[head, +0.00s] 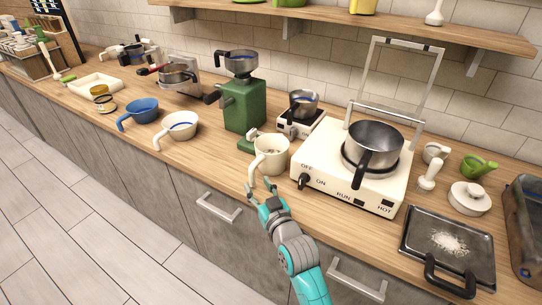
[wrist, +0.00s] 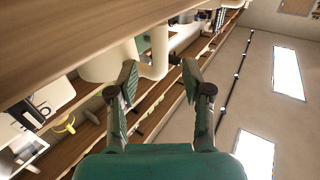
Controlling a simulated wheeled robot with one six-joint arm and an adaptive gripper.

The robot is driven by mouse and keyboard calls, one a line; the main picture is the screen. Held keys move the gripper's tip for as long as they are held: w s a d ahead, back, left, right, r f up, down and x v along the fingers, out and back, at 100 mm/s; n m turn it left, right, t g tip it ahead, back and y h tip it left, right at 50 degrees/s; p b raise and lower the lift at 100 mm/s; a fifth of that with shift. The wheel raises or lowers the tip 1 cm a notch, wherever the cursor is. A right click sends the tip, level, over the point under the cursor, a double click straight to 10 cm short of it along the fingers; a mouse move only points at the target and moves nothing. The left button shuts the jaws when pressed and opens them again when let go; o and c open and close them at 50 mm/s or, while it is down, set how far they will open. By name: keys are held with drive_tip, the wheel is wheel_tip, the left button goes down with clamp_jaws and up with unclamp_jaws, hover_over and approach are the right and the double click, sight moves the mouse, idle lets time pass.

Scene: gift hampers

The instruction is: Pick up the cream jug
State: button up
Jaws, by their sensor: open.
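The cream jug (head: 274,161) stands upright on the wooden counter, left of the white hot plate, with its handle toward the front-left. My gripper (head: 260,188) is at the counter's front edge, just in front of the jug, with its fingers apart around the handle's side. In the wrist view the jug (wrist: 103,65) is a pale body beyond the left finger. Its pale handle (wrist: 159,52) shows between the open fingertips of my gripper (wrist: 158,72). I cannot tell whether a finger touches it.
The hot plate (head: 338,178) with a steel pan (head: 375,139) stands close on the right. A green grinder (head: 244,105) is behind the jug. A white cup (head: 177,128) and a blue cup (head: 142,110) are to the left. Some counter between cup and jug is clear.

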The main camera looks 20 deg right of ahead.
sight(253, 178)
drive_tip(key=shift+w+a, duration=0.15)
drive_tip(key=shift+w, duration=2.5)
clamp_jaws()
